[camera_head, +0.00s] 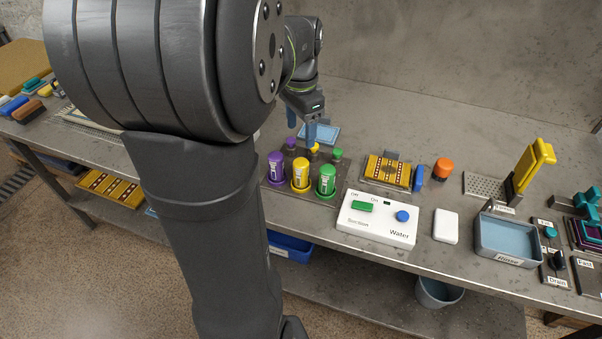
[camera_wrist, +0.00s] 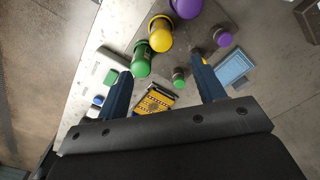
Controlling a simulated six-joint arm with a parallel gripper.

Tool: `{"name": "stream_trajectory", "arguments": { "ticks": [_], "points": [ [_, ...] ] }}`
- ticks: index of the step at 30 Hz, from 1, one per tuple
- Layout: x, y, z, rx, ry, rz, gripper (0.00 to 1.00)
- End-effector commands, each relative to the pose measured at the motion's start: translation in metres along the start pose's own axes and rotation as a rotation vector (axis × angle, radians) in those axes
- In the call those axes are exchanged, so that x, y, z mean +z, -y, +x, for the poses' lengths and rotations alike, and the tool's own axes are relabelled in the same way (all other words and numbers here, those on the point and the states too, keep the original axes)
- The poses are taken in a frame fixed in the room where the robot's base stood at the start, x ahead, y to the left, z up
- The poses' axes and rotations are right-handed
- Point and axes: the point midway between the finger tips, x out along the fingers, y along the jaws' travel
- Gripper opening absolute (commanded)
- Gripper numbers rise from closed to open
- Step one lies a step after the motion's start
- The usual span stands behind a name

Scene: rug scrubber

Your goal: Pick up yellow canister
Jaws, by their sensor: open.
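The yellow canister (camera_head: 300,174) stands upright on a dark base plate on the bench, between a purple canister (camera_head: 276,169) and a green canister (camera_head: 326,181). My gripper (camera_head: 303,128) is open and empty, above and behind the canister row, apart from the yellow canister. In the wrist view, the yellow canister (camera_wrist: 160,34) lies ahead of the gap between my open fingers (camera_wrist: 160,66). The green canister (camera_wrist: 142,60) is nearer that gap. A small yellow-topped piece (camera_head: 314,148) stands behind the yellow canister, partly hidden by my right finger in the wrist view.
Small purple (camera_wrist: 224,39) and green (camera_wrist: 179,75) pieces stand behind the canisters. A white control box (camera_head: 376,218) stands to the right. A yellow patterned rug piece (camera_head: 387,170) and an orange-capped jar (camera_head: 442,168) are further right. A light blue tray (camera_head: 321,133) lies behind.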

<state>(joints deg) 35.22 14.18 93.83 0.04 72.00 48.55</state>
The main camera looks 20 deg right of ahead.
Motion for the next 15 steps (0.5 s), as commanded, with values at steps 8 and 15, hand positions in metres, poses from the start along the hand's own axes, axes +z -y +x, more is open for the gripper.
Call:
{"name": "stream_trajectory", "arguments": {
  "ticks": [8, 15],
  "points": [
    [0.001, -0.001, 0.062, 0.005, 0.003, -0.003, 0.63],
    [0.0, 0.0, 0.088, 0.001, 0.0, -0.003, 0.63]
  ]
}}
